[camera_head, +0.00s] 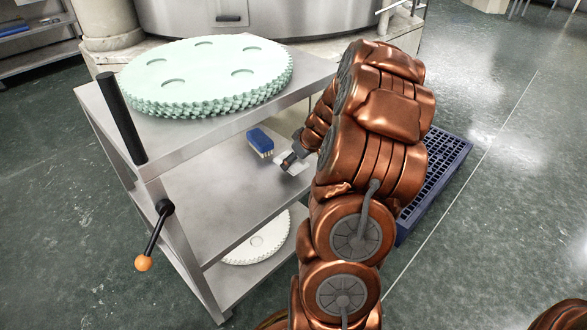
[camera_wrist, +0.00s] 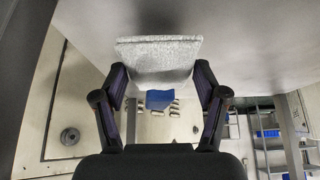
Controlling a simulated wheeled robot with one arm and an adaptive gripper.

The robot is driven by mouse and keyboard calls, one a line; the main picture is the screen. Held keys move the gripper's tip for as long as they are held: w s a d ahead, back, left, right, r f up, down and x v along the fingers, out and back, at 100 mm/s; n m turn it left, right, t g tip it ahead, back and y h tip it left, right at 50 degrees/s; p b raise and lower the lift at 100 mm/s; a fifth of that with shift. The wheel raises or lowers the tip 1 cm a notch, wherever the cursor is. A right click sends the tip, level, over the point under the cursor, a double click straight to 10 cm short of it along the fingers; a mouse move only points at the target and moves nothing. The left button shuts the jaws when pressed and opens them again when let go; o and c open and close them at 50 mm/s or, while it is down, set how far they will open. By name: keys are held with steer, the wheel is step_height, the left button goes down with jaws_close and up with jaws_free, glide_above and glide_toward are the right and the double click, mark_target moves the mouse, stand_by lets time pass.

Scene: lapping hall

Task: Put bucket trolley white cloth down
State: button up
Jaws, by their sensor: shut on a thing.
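My gripper (camera_head: 294,160) reaches in over the middle shelf of a grey metal trolley (camera_head: 215,195), under its top shelf. It is shut on a white cloth (camera_head: 288,168), which shows as a pale speckled folded piece (camera_wrist: 158,58) between the two dark fingers (camera_wrist: 160,85) in the wrist view. In the head view the cloth is small and partly hidden by my gripper and arm. I cannot tell whether it touches the shelf. A blue brush with pale bristles (camera_head: 261,141) stands on the middle shelf just left of the cloth.
Mint-green toothed discs (camera_head: 205,72) are stacked on the top shelf. A white toothed disc (camera_head: 257,240) lies on the bottom shelf. A lever with an orange knob (camera_head: 143,263) sticks out at the front left. A blue grated crate (camera_head: 437,180) is right of my arm. The middle shelf's front is bare.

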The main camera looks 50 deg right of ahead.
steer(key=shift+w+d, duration=0.3)
steer(key=shift+w, duration=0.1)
steer(key=shift+f, duration=0.2)
steer(key=shift+f+b, duration=0.8)
steer(key=shift+f, duration=0.8)
steer(key=shift+f, duration=0.15)
steer(key=o, duration=1.2)
